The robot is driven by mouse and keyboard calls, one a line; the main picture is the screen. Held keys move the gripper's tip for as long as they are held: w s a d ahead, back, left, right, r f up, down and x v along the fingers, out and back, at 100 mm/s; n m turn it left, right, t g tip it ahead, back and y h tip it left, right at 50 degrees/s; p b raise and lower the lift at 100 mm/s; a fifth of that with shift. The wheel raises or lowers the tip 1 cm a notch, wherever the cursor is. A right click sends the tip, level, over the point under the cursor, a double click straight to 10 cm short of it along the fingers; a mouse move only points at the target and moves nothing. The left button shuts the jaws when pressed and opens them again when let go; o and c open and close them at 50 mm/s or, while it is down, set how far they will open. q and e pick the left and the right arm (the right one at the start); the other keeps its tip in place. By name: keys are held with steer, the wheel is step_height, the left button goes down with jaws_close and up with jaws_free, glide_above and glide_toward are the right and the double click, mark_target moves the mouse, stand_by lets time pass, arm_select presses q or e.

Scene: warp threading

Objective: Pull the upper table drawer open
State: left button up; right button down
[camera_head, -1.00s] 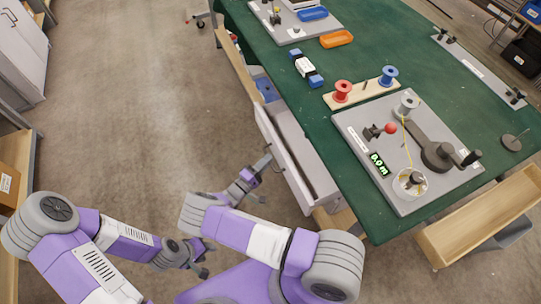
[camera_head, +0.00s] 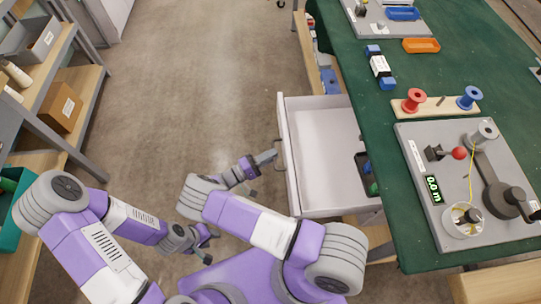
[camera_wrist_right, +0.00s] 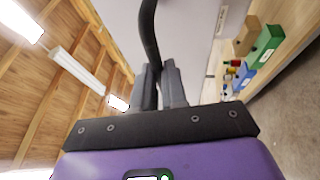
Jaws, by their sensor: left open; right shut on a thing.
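The upper table drawer (camera_head: 322,150) is a light grey box standing well out from the left side of the green-topped table (camera_head: 420,240). Its inside shows, with dark and green items (camera_head: 367,172) at its table end. My right gripper (camera_head: 275,155) is at the drawer's front face, shut on the dark drawer handle (camera_head: 279,167). In the right wrist view the handle (camera_wrist_right: 150,35) runs down between the two fingers (camera_wrist_right: 158,88). My left gripper (camera_head: 208,235) is open and empty, low over the floor, apart from the drawer.
A grey board with spools and a lever (camera_head: 470,180) lies on the table, with a red spool (camera_head: 414,100) and a blue spool (camera_head: 470,97) behind it. Shelving (camera_head: 60,100) stands at the left. The floor (camera_head: 200,90) between is clear.

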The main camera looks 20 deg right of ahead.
steer(key=c, duration=1.2)
jaws_free()
steer(key=shift+s+a+f, duration=0.1)
steer(key=shift+a+f, duration=0.1)
steer(key=shift+a, duration=1.05)
steer(key=shift+s+a+f, duration=0.1)
steer(key=shift+a+f, duration=0.15)
steer(key=shift+a, duration=1)
steer(key=shift+s+a+f, duration=0.1)
steer(key=shift+a+f, duration=0.1)
steer(key=shift+a, duration=1.05)
